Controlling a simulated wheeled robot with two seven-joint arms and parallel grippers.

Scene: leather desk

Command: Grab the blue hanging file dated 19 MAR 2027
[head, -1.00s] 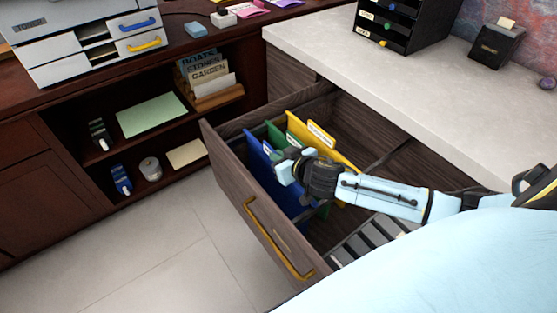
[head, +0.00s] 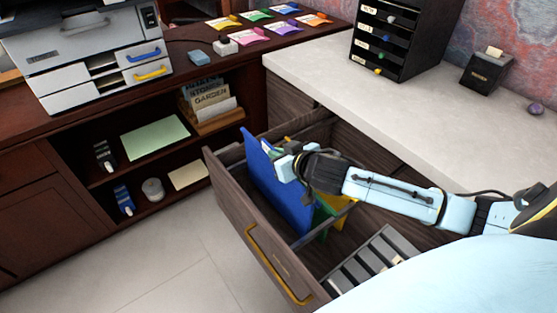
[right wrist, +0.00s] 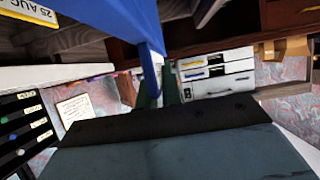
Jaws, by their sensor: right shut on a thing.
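The blue hanging file (head: 280,197) is raised upright, its top edge above the drawer walls and its lower part still inside the drawer. My right gripper (head: 279,163) is shut on its upper part; the file also fills the top of the right wrist view (right wrist: 112,18). Its date is not readable. The green file (head: 322,212) and yellow file (head: 342,212) are behind it in the drawer, partly hidden by my arm. A yellow label (right wrist: 28,13) reading "25 AUG" shows in the right wrist view. My left gripper is not in view.
The open wooden drawer (head: 262,235) has a yellow handle (head: 278,268) and grey dividers at its near end. A pale countertop (head: 400,130) lies behind it, with a black drawer organizer (head: 400,45). Open shelves are at left; the floor in front is clear.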

